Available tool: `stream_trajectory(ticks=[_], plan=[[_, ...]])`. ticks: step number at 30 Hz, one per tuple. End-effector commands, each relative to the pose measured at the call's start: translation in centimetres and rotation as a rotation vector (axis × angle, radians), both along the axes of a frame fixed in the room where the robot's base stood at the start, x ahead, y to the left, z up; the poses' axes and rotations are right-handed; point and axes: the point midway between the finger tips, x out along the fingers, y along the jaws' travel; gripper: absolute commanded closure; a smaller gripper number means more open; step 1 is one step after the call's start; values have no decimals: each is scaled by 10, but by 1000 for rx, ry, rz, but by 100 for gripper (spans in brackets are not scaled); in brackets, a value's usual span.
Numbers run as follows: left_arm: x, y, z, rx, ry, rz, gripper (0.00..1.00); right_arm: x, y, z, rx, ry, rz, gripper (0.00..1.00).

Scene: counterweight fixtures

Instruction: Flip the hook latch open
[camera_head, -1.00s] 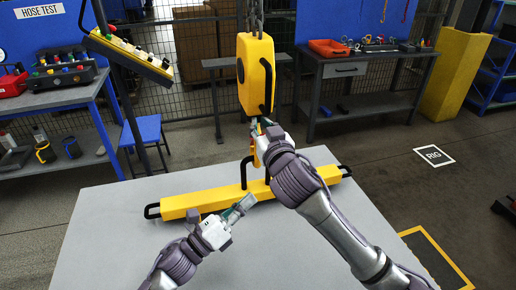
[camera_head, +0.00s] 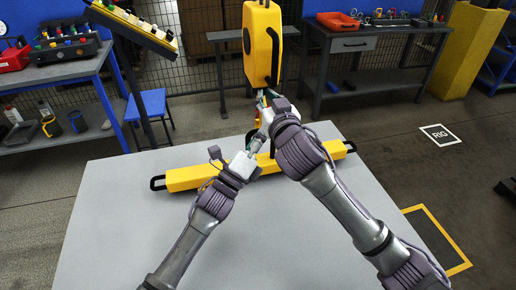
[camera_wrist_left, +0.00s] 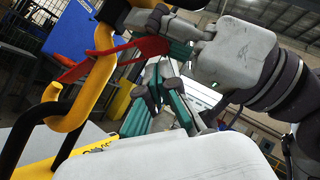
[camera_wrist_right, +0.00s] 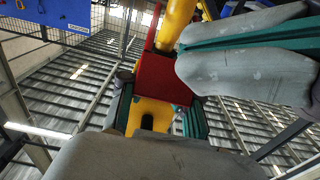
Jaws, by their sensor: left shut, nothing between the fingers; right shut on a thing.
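The yellow hook (camera_wrist_left: 88,85) hangs under the yellow hoist block (camera_head: 263,45). Its red latch (camera_wrist_left: 128,52) runs across the hook mouth in the left wrist view; it also shows in the right wrist view (camera_wrist_right: 155,80). The hook curves around the black handle (camera_wrist_left: 38,125) of the yellow beam (camera_head: 215,176). My right gripper (camera_head: 266,105) is shut on the hook at its upper part, near the latch's end, and hides much of it. My left gripper (camera_head: 258,144) is shut and empty, just below the right one and close to the hook; contact with the latch is unclear.
The beam lies on a grey table (camera_head: 120,230) with bare space around it. A slanted control panel (camera_head: 135,24) stands at the upper left. Workbenches and a blue stool (camera_head: 148,104) are behind the table.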

Motion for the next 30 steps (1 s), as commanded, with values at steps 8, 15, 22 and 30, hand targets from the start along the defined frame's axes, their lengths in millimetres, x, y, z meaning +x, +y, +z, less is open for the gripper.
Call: stream_trajectory(ticks=[8, 15, 22, 30], plan=[[13, 3, 15, 0, 1, -1, 100, 0, -1, -5, -2, 11, -3, 100], [14, 3, 15, 0, 2, -1, 100, 0, -1, -5, -2, 12, -3, 100], [21, 4, 27, -2, 0, 0, 100, 0, -1, -5, -2, 12, -3, 100], [23, 6, 32, -8, -2, 3, 100, -1, 2, -6, -4, 13, 3, 69]])
